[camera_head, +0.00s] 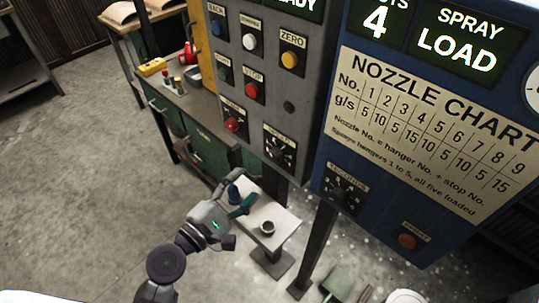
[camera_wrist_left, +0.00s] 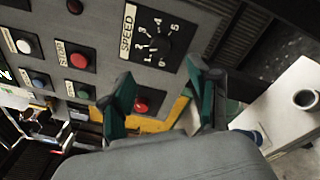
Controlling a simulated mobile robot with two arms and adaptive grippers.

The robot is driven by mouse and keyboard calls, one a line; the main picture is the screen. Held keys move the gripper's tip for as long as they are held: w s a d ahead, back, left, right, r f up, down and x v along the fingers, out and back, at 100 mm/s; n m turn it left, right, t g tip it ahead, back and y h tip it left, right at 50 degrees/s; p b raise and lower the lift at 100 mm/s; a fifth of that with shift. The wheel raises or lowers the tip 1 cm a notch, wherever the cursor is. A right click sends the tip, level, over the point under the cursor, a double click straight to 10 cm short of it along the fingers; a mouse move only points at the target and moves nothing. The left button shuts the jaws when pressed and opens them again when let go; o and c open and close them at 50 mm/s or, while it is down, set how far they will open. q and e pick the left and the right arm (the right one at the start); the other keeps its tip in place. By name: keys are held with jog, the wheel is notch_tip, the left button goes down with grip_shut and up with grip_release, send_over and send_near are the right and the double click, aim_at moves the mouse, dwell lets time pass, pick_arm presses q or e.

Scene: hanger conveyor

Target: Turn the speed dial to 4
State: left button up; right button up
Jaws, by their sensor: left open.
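The speed dial (camera_wrist_left: 160,43) is a black knob on a dark plate marked SPEED, with white numbers around it, in the left wrist view. Which number it points at is too small to tell. In the head view it sits low on the grey panel (camera_head: 280,148). My left gripper (camera_head: 242,192) is open and empty, below the panel and apart from the dial in the head view. In the left wrist view its two green-padded fingers (camera_wrist_left: 160,90) point up toward the dial, which lies beyond the gap between them. My right gripper is out of view.
Other coloured buttons fill the grey panel. A blue panel with a nozzle chart (camera_head: 435,130) and a seconds dial (camera_head: 343,190) stands to the right.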

aim_at(273, 159)
pick_arm(q)
jog(key=p+x, duration=0.2)
jog(key=x, duration=0.6)
jog(key=shift+w+r, duration=0.1)
jog(key=shift+w, duration=0.05)
jog(key=shift+x, duration=0.75)
jog(key=shift+c, duration=0.3)
jog(key=c, duration=1.1)
